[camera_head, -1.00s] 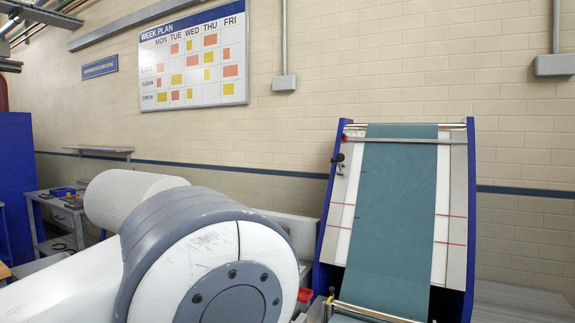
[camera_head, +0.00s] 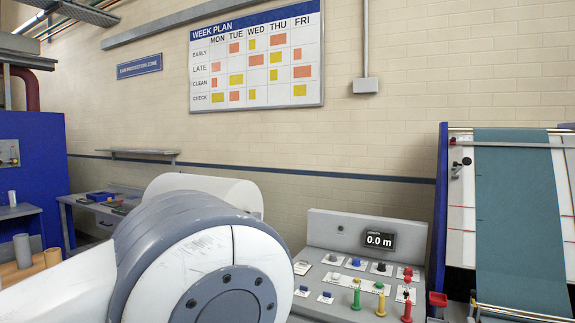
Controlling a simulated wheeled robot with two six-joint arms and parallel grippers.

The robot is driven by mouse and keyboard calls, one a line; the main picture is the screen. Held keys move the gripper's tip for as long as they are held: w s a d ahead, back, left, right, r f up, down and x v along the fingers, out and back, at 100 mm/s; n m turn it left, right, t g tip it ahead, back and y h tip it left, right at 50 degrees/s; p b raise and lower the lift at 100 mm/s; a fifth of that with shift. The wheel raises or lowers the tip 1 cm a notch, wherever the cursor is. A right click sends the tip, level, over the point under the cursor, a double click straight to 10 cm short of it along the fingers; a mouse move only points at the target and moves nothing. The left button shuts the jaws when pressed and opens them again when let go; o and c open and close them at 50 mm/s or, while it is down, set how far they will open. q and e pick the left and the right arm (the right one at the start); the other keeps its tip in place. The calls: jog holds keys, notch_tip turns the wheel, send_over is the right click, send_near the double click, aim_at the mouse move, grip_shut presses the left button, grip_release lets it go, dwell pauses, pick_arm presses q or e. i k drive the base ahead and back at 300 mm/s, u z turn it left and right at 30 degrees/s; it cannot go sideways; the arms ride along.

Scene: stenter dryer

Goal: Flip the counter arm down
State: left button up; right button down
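A small dark fitting (camera_head: 460,165) with a red knob sits at the upper left edge of the sloped fabric frame, beside the teal cloth (camera_head: 515,215). It may be the counter arm, but it is too small to be sure or to tell its position. A counter display (camera_head: 380,240) reading 0.0 m stands on the grey control desk (camera_head: 325,232) left of the frame. Neither gripper is in view. A large white and grey link of my own arm fills the lower left and hides part of the desk.
The desk carries several knobs and coloured upright handles, including a green one (camera_head: 357,296) and a red one (camera_head: 406,307). A side table (camera_head: 95,207) and blue cabinet (camera_head: 35,160) stand left. A brick wall closes the back.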

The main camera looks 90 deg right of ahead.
aim_at(466, 161)
jog(key=i, duration=0.1)
jog(key=z, duration=3.15)
jog(key=k, duration=0.65)
jog(key=u, duration=1.05)
jog(key=i, duration=1.5)
jog(key=z, duration=0.85)
jog(key=i, duration=0.6)
jog(key=z, duration=0.65)
